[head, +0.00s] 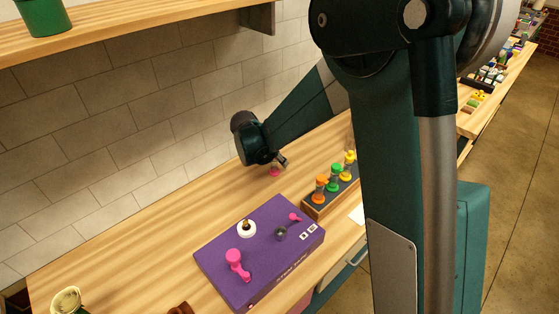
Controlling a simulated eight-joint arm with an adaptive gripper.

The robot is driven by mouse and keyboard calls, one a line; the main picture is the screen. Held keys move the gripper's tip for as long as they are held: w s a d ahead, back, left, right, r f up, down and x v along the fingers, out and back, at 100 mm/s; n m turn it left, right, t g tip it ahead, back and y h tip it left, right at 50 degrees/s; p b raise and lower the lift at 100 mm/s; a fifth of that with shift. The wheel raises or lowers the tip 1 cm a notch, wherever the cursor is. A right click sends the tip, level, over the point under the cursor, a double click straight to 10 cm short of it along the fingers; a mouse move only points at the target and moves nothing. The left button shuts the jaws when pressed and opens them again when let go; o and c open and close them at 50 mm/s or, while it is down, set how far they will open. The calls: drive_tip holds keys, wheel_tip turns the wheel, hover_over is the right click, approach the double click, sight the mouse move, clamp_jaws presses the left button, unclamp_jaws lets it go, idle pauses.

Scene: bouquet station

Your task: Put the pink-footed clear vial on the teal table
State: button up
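A small thing with a pink foot (275,171) is on the wooden counter near the wall, just under my gripper. It is likely the pink-footed vial, but its clear body is too small and too covered to make out. My gripper (280,161) is low over the counter, at or right beside its top. I cannot tell whether the fingers are open or shut, or whether they touch it. I cannot make out a teal table for certain.
A purple box (212,262) with pink and white pieces on top sits on the wooden counter (150,225). A dark-topped wooden rack (317,209) holds orange, green and yellow-capped vials. A shelf (140,28) with a green pot (44,17) hangs above. The left counter is mostly clear.

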drive_tip(key=p+v, duration=0.1)
drive_tip(key=v, duration=0.9)
drive_tip(key=shift+d+r, duration=0.1)
drive_tip(key=shift+r, duration=0.05)
idle(0.7)
drive_tip(key=s+d+r+n+y, duration=0.1)
drive_tip(key=s+d+r+n, duration=0.1)
drive_tip(key=s+d+r, duration=0.45)
drive_tip(key=s+d+r+n+y, duration=0.15)
drive_tip(key=s+d+r, duration=0.25)
drive_tip(key=s+d, duration=0.5)
drive_tip(key=s+d+n+t, duration=0.1)
drive_tip(key=s+d+n, duration=0.1)
drive_tip(key=s+d, duration=0.4)
drive_tip(key=s+d+n+y, duration=0.1)
drive_tip(key=s+d+n, duration=0.2)
drive_tip(key=s+d, duration=0.4)
drive_tip(key=s, duration=0.5)
drive_tip(key=shift+s+r+t, duration=0.2)
drive_tip(key=shift+s+t, duration=0.1)
drive_tip(key=shift+t, duration=0.1)
